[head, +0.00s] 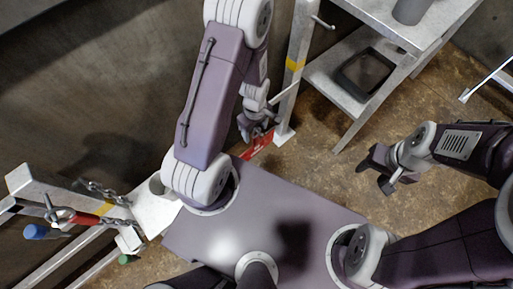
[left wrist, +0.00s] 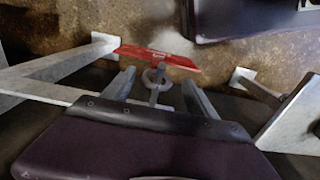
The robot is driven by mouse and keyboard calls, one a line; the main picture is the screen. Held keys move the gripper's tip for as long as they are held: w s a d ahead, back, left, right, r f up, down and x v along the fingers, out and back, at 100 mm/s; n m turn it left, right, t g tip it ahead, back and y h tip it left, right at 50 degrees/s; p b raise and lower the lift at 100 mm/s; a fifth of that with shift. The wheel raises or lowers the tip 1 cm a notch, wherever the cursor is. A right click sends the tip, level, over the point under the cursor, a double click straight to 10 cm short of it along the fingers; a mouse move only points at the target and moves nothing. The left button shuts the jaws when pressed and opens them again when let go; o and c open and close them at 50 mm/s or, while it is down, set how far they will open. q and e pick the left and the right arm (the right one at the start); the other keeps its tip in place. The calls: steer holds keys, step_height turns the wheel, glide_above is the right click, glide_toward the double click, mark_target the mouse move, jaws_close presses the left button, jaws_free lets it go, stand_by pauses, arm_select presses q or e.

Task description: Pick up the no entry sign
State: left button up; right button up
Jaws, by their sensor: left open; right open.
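The red sign (head: 262,143) lies low by the foot of a white post, partly hidden by my left arm. In the left wrist view the red sign (left wrist: 157,58) is a flat red strip with small white lettering, seen just beyond my fingertips. My left gripper (head: 254,127) is right above the sign, pointing down. In the left wrist view its fingers (left wrist: 158,92) are spread apart, with a grey ring (left wrist: 153,78) between them near the sign's edge. I cannot tell whether the fingers touch the ring. My right gripper (head: 375,173) is open and empty over the floor.
A white metal stand (head: 345,125) with a dark tray (head: 367,73) stands at the upper right. At lower left is a metal rail (head: 75,195) with a chain (head: 105,192). A dark wall rises behind my left arm. Brown floor (head: 310,180) is clear at centre right.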

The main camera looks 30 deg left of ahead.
mark_target(256, 135)
arm_select(q)
steer(key=f+b, duration=0.1)
steer(key=f, duration=0.1)
steer(key=f+b, duration=0.2)
steer(key=f, duration=0.1)
steer(key=shift+w+d+f+b, duration=0.15)
steer(key=shift+w+f+b, duration=0.05)
steer(key=shift+b, duration=0.1)
steer(key=shift+r, duration=0.2)
jaws_close()
